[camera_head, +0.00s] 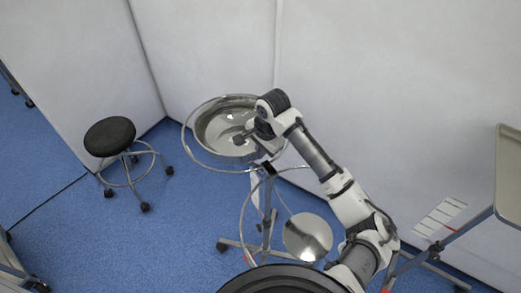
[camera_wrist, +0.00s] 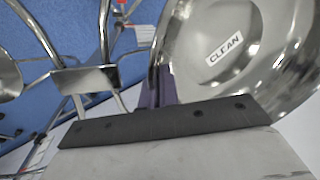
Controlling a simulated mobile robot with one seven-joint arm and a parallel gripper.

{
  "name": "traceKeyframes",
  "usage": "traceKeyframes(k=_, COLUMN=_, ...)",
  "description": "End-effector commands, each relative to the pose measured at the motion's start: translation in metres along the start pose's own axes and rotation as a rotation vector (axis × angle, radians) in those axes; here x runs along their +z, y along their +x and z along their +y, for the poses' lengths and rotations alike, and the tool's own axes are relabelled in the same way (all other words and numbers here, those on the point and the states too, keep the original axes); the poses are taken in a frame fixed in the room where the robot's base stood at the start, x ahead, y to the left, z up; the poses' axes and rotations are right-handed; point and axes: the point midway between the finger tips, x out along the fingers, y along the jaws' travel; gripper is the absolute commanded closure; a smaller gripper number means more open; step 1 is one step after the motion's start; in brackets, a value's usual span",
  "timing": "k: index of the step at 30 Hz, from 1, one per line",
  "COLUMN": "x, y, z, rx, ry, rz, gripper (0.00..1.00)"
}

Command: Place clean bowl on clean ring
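The shiny steel bowl (camera_head: 215,126) is at the centre of the head view. In the wrist view the bowl (camera_wrist: 268,55) fills the upper right, with a label reading CLEAN inside. A thin metal ring (camera_head: 187,146) shows around and below the bowl in the head view; I cannot tell whether the bowl touches it. My gripper (camera_head: 243,138) is at the bowl's near right side. In the wrist view its fingers (camera_wrist: 158,92) are close together at the bowl's rim and appear shut on it. The contact is partly hidden.
A second curved metal ring (camera_head: 242,222) and a round steel disc (camera_head: 307,237) sit lower, near a wheeled stand. A black-topped stool (camera_head: 110,136) stands left. A tray table (camera_head: 509,178) is at the far right. White walls (camera_head: 400,80) rise close behind. Blue floor is open at left.

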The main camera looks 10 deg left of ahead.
Motion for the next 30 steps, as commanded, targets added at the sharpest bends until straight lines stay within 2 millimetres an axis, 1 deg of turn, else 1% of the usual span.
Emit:
traceKeyframes(k=3, x=0.000, y=0.002, z=0.000, rx=-0.002, ry=0.000, rz=-0.001, gripper=1.00)
traceKeyframes(k=9, x=0.000, y=0.002, z=0.000, rx=0.000, ry=0.000, rz=0.000, gripper=0.76)
traceKeyframes(k=17, x=0.000, y=0.002, z=0.000, rx=0.000, ry=0.000, rz=0.000, gripper=0.76)
traceKeyframes(k=20, x=0.000, y=-0.003, z=0.000, rx=0.000, ry=-0.001, rz=0.001, gripper=0.76)
traceKeyframes(k=23, x=0.000, y=-0.016, z=-0.001, rx=-0.002, ry=-0.002, rz=0.001, gripper=0.76)
traceKeyframes(k=26, x=0.000, y=-0.036, z=-0.001, rx=-0.002, ry=-0.003, rz=0.002, gripper=0.76)
traceKeyframes(k=30, x=0.000, y=-0.067, z=-0.001, rx=-0.003, ry=-0.002, rz=0.002, gripper=0.76)
